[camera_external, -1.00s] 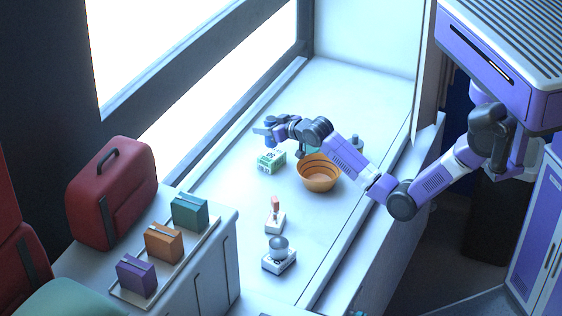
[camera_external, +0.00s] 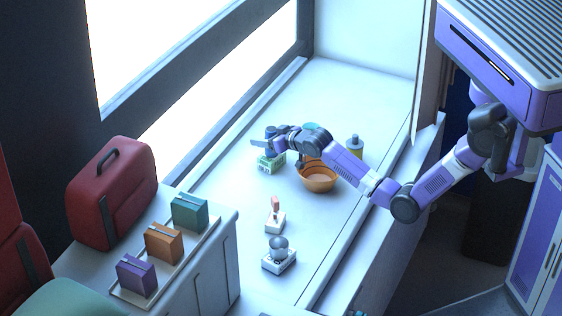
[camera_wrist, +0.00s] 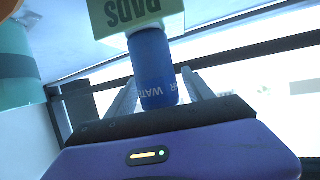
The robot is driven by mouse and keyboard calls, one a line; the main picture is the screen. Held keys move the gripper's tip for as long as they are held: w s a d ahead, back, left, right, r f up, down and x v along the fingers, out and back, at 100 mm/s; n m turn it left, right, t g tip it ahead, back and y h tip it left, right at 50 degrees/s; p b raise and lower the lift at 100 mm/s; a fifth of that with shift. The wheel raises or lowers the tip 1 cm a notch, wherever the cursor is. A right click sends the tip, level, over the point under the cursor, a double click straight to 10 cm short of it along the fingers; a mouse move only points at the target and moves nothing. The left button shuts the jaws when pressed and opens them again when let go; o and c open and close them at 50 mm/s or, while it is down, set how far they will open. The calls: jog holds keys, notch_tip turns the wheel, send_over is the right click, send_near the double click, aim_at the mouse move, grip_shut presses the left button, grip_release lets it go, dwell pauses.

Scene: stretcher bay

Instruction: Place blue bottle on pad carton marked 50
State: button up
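The blue bottle (camera_wrist: 155,65), with white lettering reading WATER, is between the two fingers of my gripper (camera_wrist: 160,90) in the wrist view. A gap shows beside the right finger, and the fingers look spread around the bottle. The bottle's far end meets the green and white pad carton (camera_wrist: 125,15), whose word PADS appears upside down; the bottle appears to stand on it. In the external view the carton (camera_external: 271,165) sits on the counter under my gripper (camera_external: 261,142), which largely hides the bottle. The 50 marking cannot be read now.
An orange bowl (camera_external: 318,180) stands right of the carton, close under my arm. A red-handled item (camera_external: 275,217) and a grey-domed item (camera_external: 279,252) stand nearer the camera.

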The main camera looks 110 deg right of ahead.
jog(key=shift+r, duration=0.1)
jog(key=shift+a+r, duration=0.15)
jog(key=v, duration=1.1)
jog(key=shift+s+a, duration=0.25)
jog(key=shift+s, duration=0.05)
jog(key=shift+r, duration=0.1)
